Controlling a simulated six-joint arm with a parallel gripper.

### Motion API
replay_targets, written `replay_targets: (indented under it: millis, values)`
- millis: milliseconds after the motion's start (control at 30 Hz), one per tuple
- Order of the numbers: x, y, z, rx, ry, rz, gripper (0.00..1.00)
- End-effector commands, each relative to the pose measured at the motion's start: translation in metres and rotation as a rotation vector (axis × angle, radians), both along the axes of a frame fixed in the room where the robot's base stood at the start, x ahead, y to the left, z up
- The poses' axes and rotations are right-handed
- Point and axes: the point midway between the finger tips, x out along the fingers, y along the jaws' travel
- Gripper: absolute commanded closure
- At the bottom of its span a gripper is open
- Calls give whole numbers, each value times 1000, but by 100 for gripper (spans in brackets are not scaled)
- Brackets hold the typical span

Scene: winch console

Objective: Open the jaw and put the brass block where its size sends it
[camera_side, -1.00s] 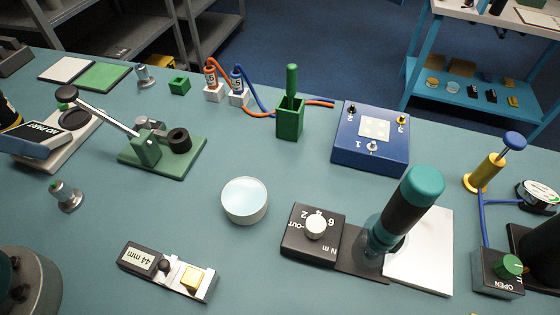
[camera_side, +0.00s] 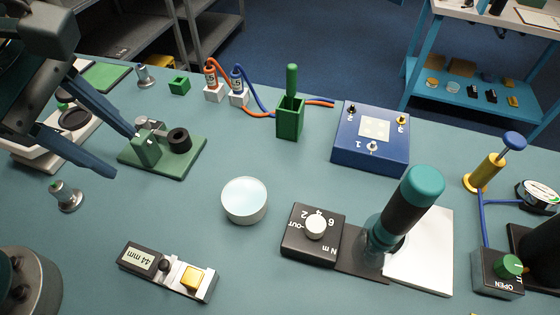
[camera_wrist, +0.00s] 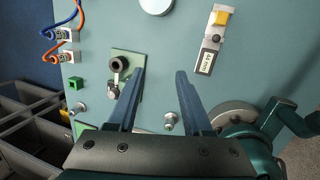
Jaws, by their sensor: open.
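The brass block (camera_side: 193,278) sits in the metal jaw of a small measuring gauge (camera_side: 140,259) at the front left of the bench. The gauge display reads 44 mm, and a dark knob (camera_side: 164,265) stands beside the block. In the wrist view the block (camera_wrist: 221,18) and the gauge (camera_wrist: 207,62) are at the upper right. My gripper (camera_side: 122,150) is open and empty at the left, in front of the green clamp fixture in the side view, well apart from the block. Its two fingers (camera_wrist: 160,75) show spread in the wrist view.
The green clamp fixture (camera_side: 183,155) and a small post (camera_side: 66,196) are near my fingers. A green pad (camera_side: 107,77) lies behind, partly hidden. A round white disc (camera_side: 244,200) and a dial box (camera_side: 313,231) stand right of the gauge. The bench around the gauge is mostly clear.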

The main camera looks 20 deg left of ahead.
Motion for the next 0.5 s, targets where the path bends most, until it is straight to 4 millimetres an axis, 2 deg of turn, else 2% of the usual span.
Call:
replay_targets:
  millis: [33,100,233,333,500]
  values:
    - [-4,-20,-10,-5,53,37,50]
    - [-12,-43,-22,-2,113,90,50]
    - [-33,-77,-46,44,188,84,50]
    - [-50,-92,-62,91,219,4,50]
    - [-68,-98,-75,135,245,-62,50]
